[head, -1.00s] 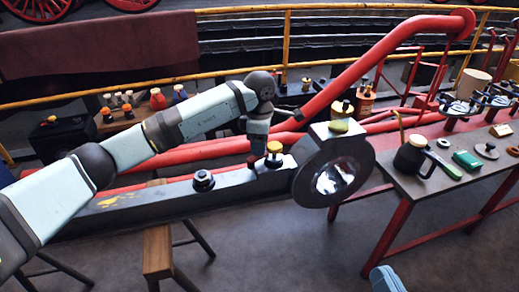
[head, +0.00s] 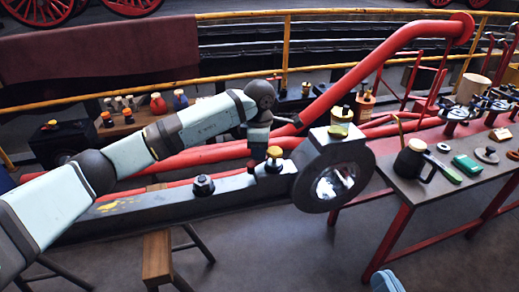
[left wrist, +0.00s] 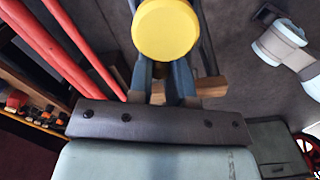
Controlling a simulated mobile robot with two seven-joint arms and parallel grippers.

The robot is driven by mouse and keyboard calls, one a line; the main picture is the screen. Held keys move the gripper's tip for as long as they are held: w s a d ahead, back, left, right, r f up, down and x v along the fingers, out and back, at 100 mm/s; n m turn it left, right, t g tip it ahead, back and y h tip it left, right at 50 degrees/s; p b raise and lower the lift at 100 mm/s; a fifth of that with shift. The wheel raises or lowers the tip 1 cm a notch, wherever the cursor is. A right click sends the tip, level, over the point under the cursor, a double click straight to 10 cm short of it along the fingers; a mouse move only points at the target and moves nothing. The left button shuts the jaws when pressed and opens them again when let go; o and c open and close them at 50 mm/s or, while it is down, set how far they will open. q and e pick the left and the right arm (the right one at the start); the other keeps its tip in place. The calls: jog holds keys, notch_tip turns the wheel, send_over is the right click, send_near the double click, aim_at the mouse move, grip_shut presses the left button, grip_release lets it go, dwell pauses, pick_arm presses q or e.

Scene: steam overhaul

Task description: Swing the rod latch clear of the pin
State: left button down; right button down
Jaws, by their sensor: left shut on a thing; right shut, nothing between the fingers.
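My left gripper (left wrist: 165,75) is shut on a round yellow knob (left wrist: 166,28) in the left wrist view; its fingers are partly hidden beneath the knob. In the head view my left gripper (head: 262,136) hangs over the dark rod (head: 150,205), close behind an orange-topped fitting (head: 273,153); its fingertips are hard to make out. The rod's big round end (head: 310,183) has a bright eye. A hex-topped pin or bolt (head: 203,184) stands on the rod. I cannot tell which part is the latch. My right gripper (left wrist: 270,14) shows small and seems closed, away from the rod.
Thick red pipes (head: 385,50) run behind the rod. A wooden trestle (head: 158,255) stands under it. A yellow railing (head: 240,72) crosses the back.

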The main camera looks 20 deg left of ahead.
pick_arm(q)
jog(key=n+p, duration=0.2)
jog(key=a+n+p, duration=0.1)
jog(key=shift+w+r+n, duration=0.2)
jog(key=shift+r+n, duration=0.05)
jog(key=shift+n, duration=0.05)
pick_arm(e)
notch_tip(320, 180, up, 4)
jog(key=t, duration=0.2)
pick_arm(q)
jog(key=shift+a+n+p, duration=0.1)
jog(key=shift+n+p, duration=0.35)
jog(key=shift+n, duration=0.05)
jog(key=n+p, duration=0.2)
jog(key=a+n+p, duration=0.1)
jog(key=n+p, duration=0.1)
jog(key=n, duration=0.1)
jog(key=shift+a+f, duration=0.1)
jog(key=shift+a, duration=0.05)
jog(key=shift+s+a+f+n+p, duration=0.15)
jog(key=shift+n+p, duration=0.3)
jog(key=shift+n, duration=0.55)
pick_arm(e)
jog(key=s+d+f+g+h, duration=0.1)
jog(key=d+f+g+h, duration=0.3)
jog(key=f, duration=0.6)
jog(key=shift+s+d+m+g, duration=0.3)
jog(key=shift+m+g, duration=0.1)
jog(key=shift+g, duration=0.3)
jog(key=shift+w, duration=0.1)
